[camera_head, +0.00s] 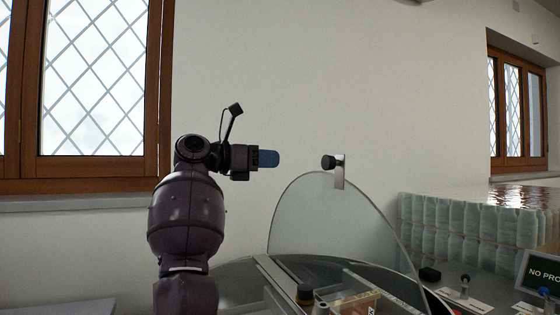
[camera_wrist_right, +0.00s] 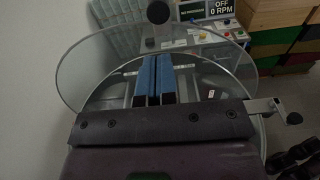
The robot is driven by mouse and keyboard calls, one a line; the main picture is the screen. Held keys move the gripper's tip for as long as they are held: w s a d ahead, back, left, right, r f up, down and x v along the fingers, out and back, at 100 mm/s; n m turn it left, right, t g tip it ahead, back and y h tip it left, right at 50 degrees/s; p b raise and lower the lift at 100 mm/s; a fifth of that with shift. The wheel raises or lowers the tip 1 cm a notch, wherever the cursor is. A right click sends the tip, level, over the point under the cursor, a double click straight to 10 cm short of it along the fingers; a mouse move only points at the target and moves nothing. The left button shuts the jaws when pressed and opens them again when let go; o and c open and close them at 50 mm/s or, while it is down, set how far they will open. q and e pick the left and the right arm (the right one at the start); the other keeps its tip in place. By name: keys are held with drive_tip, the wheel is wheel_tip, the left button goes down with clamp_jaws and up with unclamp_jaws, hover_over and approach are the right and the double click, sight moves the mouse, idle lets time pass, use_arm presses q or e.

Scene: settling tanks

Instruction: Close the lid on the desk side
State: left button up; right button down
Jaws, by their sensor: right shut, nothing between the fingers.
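A clear half-disc lid (camera_head: 335,225) stands raised above the round tank, with a bracket and dark knob (camera_head: 328,162) at its top. In the right wrist view the clear lid (camera_wrist_right: 85,62) spreads ahead of the fingers, with a dark knob (camera_wrist_right: 157,12) straight beyond them. My right gripper (camera_head: 268,158) is shut and empty, its blue fingers pointing right at the knob's height, with a gap between. The fingers (camera_wrist_right: 155,80) lie together in the right wrist view. My left gripper is not in view.
A control panel with an "OFF 0 RPM" display (camera_wrist_right: 220,8) stands beyond the tank. A metal bracket with a dark knob (camera_wrist_right: 293,118) juts out at the right. Stacked pale bottles (camera_head: 465,230) stand behind at right. The wall behind the gripper is bare.

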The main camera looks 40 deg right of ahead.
sight(326, 161)
drive_tip(key=x, duration=1.2)
drive_tip(key=shift+d+f, duration=0.1)
drive_tip(key=shift+d, duration=0.15)
drive_tip(key=shift+d, duration=0.1)
